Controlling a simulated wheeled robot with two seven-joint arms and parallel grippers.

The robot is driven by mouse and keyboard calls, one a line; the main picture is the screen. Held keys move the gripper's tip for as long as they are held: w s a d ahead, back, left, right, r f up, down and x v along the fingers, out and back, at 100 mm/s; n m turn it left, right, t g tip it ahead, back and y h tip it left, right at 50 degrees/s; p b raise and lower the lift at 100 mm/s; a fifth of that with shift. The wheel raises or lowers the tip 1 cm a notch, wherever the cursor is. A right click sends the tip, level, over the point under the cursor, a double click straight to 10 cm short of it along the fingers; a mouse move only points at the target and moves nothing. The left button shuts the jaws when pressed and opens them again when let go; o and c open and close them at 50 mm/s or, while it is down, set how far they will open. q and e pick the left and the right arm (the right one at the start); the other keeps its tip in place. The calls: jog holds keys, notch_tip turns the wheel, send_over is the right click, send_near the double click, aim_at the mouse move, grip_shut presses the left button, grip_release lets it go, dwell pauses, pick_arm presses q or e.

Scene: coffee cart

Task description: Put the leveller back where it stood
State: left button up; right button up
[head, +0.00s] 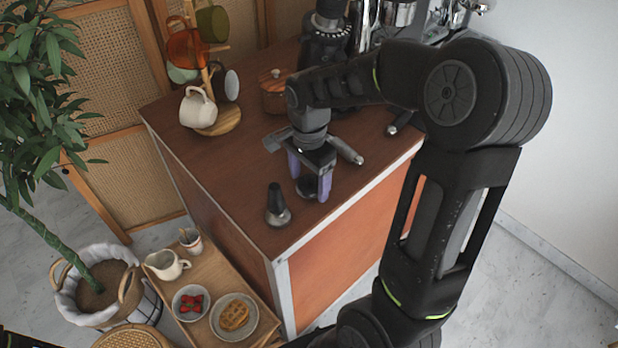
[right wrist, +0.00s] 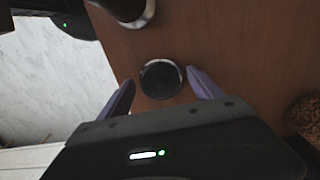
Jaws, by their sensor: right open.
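The leveller, a low black disc with a silver rim, sits on the brown counter top (head: 222,160) near its front edge in the head view (head: 307,190). In the right wrist view the leveller (right wrist: 160,78) shows between the tips of my right gripper (right wrist: 161,82), with bare wood visible around it. My right gripper (head: 310,181) points down, open, with its purple fingers on either side of the leveller. I see no clear contact between the fingers and the leveller. My left gripper is not in view.
A dark tamper with a silver base (head: 278,207) stands just left of the leveller. A mug tree (head: 222,118), a lidded pot (head: 275,95) and a grinder (head: 325,45) stand farther back. A wooden tray table (head: 215,258) with food is below left.

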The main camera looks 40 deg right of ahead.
aim_at(309, 178)
jog(key=shift+r, duration=0.35)
notch_tip(309, 178, up, 12)
jog(key=b, duration=0.1)
jog(key=shift+f, duration=0.2)
